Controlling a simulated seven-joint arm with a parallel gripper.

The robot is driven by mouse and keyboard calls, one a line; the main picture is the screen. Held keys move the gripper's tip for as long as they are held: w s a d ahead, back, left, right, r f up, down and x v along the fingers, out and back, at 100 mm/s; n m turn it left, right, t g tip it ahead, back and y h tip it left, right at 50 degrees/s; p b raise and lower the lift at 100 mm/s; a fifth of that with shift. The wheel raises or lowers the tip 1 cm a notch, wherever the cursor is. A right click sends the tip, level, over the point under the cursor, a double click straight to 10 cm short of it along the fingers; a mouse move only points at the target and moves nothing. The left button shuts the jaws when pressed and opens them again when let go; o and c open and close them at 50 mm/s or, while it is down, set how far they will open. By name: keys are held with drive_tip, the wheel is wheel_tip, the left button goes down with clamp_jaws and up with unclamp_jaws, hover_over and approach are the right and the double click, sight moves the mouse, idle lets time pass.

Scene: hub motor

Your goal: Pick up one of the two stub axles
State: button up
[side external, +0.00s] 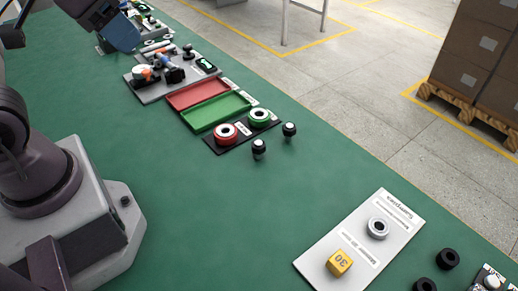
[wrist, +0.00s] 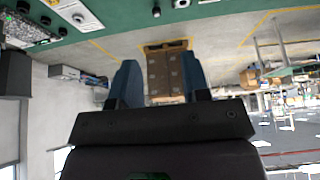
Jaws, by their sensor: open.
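Two stub axles, dark and upright with pale tops, stand on the green table in the side external view. The nearer stub axle (side external: 259,149) and the farther stub axle (side external: 289,130) are apart from each other, beside a black plate. My gripper (wrist: 159,62) shows two blue fingers spread apart with nothing between them in the wrist view. In the side external view, a blue part of my gripper (side external: 123,33) shows at the top left, raised and well away from both axles. I cannot surely identify either axle in the wrist view.
The black plate (side external: 214,143) holds a red ring (side external: 226,134) and a green ring (side external: 259,117). Red (side external: 197,94) and green (side external: 215,111) trays lie behind it. A white board (side external: 337,239) with a yellow block (side external: 339,262) is at the right. The middle of the green table is clear.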

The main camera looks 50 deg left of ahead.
drive_tip(key=o, duration=0.4)
drive_tip(key=shift+o, duration=0.2)
drive_tip(key=n+g, duration=0.6)
drive_tip(key=n, duration=1.8)
hover_over(258, 143)
wheel_tip(258, 143, down, 22)
wheel_tip(258, 143, down, 13)
drive_tip(key=shift+w+r, duration=0.1)
